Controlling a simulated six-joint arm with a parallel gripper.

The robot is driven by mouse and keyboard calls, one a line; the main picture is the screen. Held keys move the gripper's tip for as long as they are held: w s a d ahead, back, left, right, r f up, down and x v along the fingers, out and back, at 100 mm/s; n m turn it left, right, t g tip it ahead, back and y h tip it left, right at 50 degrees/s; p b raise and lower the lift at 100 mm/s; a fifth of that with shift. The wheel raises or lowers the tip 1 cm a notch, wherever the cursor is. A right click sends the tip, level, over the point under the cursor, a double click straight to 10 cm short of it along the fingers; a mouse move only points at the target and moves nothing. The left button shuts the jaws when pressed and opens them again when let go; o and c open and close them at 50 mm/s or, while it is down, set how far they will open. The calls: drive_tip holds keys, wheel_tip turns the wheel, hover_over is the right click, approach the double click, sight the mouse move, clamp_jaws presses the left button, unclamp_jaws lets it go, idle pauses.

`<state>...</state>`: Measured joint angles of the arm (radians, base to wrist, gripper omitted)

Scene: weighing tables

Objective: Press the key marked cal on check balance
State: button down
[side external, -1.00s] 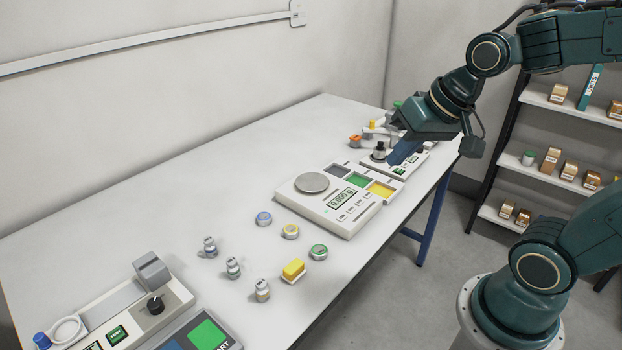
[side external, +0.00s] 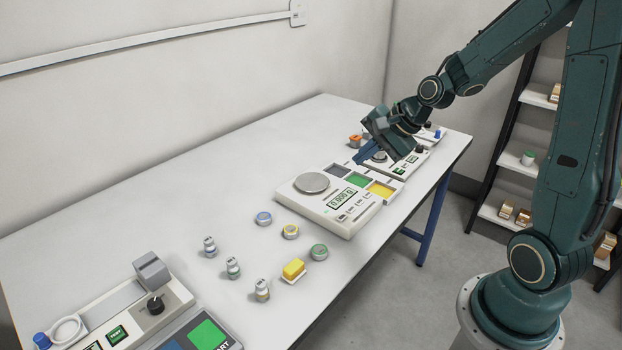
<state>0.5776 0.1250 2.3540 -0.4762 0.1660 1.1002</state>
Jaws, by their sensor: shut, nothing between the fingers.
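A white balance (side external: 328,211) with a round grey pan (side external: 311,183), a display reading 0.000 g (side external: 342,198) and a row of small keys (side external: 356,207) stands mid-table. The key markings are too small to read, and I cannot tell whether this is the check balance. A second device (side external: 408,165) with a small round plate and green displays stands behind it, partly hidden by my gripper. My gripper (side external: 358,160) is shut and empty, its blue fingers pointing down-left above the table between the two devices.
Grey, green and yellow squares (side external: 357,179) lie beside the balance. Several small weights and tins (side external: 291,231) and a yellow block (side external: 293,268) are in front. A long device with a black knob (side external: 155,303) is at front left. The left table area is clear.

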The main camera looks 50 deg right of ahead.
drive_tip(key=w+d+f+m+t, duration=0.1)
drive_tip(key=w+d+f+m, duration=0.1)
drive_tip(key=d+f+m, duration=0.4)
drive_tip(key=shift+w+d+m+t, duration=0.3)
drive_tip(key=shift+d+m, duration=0.3)
drive_tip(key=shift+m, duration=0.3)
drive_tip(key=shift+f, duration=0.2)
drive_tip(key=shift+f, duration=4.25)
drive_tip(key=shift+f, duration=0.8)
drive_tip(key=shift+r, duration=0.8)
drive_tip(key=shift+r, duration=0.15)
drive_tip(key=shift+r, duration=2.35)
